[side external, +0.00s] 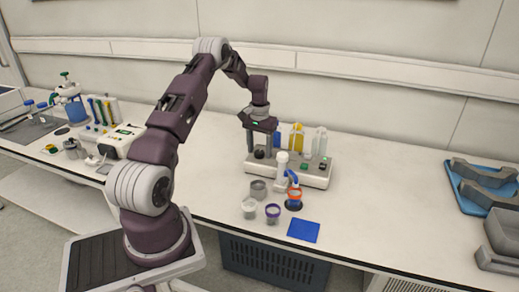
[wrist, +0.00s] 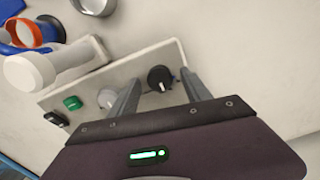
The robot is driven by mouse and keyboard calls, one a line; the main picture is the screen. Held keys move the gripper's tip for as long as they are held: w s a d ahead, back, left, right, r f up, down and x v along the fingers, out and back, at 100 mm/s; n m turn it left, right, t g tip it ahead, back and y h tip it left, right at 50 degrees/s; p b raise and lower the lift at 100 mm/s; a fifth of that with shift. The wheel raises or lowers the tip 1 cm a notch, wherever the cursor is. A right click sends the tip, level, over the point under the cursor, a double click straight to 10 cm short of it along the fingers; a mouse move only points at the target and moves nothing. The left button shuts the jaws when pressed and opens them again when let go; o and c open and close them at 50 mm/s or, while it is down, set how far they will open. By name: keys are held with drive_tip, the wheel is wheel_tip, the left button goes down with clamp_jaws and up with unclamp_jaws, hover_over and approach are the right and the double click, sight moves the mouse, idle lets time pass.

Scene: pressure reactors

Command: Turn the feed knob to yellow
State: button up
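The black feed knob (wrist: 159,77) with a white pointer mark sits on the light panel of the reactor station (side external: 318,178). In the side view the knob (side external: 259,153) shows low between my fingers. My gripper (wrist: 164,80) is open, with one finger on each side of the knob and a gap showing on both sides in the wrist view. In the side view my gripper (side external: 261,149) points down over the left end of the station. A yellow bottle (side external: 296,137) stands at the station's back, between a blue one (side external: 277,138) and a clear one (side external: 320,141).
A green button (wrist: 72,103) and a pale round part (wrist: 107,98) share the panel. A white cylinder (side external: 281,165) stands in front. Cups (side external: 249,208) and a blue square (side external: 303,231) lie nearer the table edge. The table right of the station is clear up to a blue tray (side external: 468,203).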

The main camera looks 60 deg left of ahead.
sight(259, 151)
wheel_tip(259, 151, up, 7)
drive_tip(key=shift+r, duration=0.1)
idle(0.4)
